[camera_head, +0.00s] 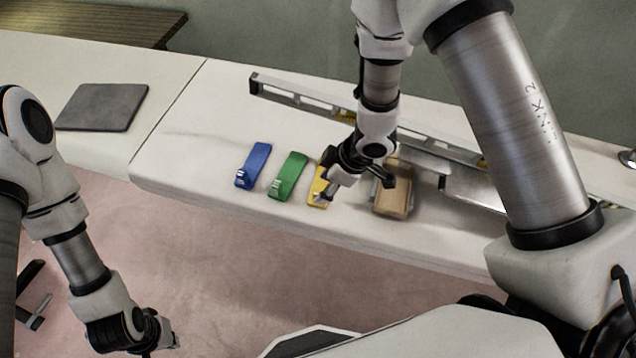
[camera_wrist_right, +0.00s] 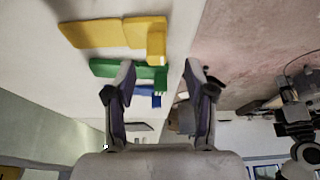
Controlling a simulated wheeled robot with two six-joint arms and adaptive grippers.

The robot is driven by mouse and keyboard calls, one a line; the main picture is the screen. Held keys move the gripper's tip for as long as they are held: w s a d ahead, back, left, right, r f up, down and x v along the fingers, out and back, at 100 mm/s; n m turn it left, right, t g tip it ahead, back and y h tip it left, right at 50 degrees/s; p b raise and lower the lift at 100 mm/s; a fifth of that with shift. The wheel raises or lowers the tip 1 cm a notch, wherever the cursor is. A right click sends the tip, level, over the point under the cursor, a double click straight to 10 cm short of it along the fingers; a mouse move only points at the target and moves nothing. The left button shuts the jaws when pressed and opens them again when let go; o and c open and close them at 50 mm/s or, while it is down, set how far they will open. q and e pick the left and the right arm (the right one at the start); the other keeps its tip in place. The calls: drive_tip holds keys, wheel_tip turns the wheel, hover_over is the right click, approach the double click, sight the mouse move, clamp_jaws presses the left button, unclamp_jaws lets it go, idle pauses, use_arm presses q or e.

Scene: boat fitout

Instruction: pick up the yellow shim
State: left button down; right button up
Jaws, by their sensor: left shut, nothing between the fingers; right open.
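The yellow shim (camera_head: 317,188) lies on the white bench top, right of the green shim (camera_head: 289,174) and blue shim (camera_head: 254,164). My right gripper (camera_head: 361,187) is open above the bench and hides part of the yellow shim. In the right wrist view the yellow shim (camera_wrist_right: 97,34) is at the upper left, beyond the open fingertips (camera_wrist_right: 162,75) and not between them. The green shim (camera_wrist_right: 112,70) and blue shim (camera_wrist_right: 147,101) show partly behind a finger. My left gripper (camera_head: 158,342) is shut and empty, low at the left, away from the bench.
A tan block or tray (camera_head: 394,202) lies just right of my right gripper. A long metal level (camera_head: 300,96) lies behind the shims, and a grey mat (camera_head: 104,106) lies at the far left. The bench's front edge runs close to the shims. The bench left of the blue shim is clear.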

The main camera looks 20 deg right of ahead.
sight(318, 192)
drive_tip(key=x, duration=0.5)
drive_tip(key=shift+w+d+f, duration=0.1)
drive_tip(key=shift+w, duration=0.2)
drive_tip(key=shift+s, duration=0.2)
drive_tip(key=shift+c, duration=0.7)
clamp_jaws()
